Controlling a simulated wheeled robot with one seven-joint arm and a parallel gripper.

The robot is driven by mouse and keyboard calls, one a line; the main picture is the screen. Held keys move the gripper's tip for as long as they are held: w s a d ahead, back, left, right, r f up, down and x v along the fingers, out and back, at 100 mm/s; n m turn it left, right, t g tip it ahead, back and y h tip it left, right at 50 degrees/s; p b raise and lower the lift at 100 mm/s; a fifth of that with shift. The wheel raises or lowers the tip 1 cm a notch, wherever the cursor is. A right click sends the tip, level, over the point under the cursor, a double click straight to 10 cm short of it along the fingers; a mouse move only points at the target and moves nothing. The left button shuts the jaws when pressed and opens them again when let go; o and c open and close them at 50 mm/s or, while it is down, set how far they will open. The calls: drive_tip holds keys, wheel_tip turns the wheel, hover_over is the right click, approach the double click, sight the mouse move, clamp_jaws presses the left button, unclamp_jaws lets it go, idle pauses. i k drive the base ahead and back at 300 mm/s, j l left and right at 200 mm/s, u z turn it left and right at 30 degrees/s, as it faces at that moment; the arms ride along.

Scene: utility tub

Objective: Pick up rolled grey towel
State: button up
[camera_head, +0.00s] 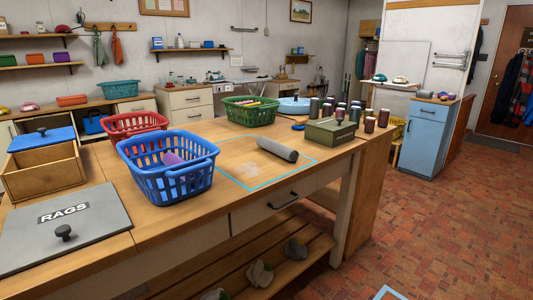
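The rolled grey towel (277,149) looks like a dark grey cylinder. It lies on its side on the wooden worktop, inside a light blue outlined square (254,188). It lies slantwise, with its near end toward the lower right and one round end showing. Nothing touches or covers it. My gripper is not in view.
A blue basket (168,172) stands left of the towel, and a red basket (135,124) behind that. A green basket (250,111) is behind the towel. A green box (330,132) and several dark cylinders stand to the right. A grey RAGS lid (95,228) lies front left.

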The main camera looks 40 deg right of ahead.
sight(285, 152)
drive_tip(key=i+j+z, duration=0.1)
drive_tip(key=i+z, duration=0.2)
drive_tip(key=i, duration=0.2)
drive_tip(key=i+j+z, duration=0.25)
drive_tip(key=i, duration=0.2)
drive_tip(key=i+z, duration=0.1)
drive_tip(key=z, duration=0.3)
drive_tip(key=i+z, duration=0.1)
drive_tip(key=z, duration=0.3)
drive_tip(key=j+z, duration=0.1)
drive_tip(key=z, duration=0.3)
drive_tip(key=i+j, duration=0.25)
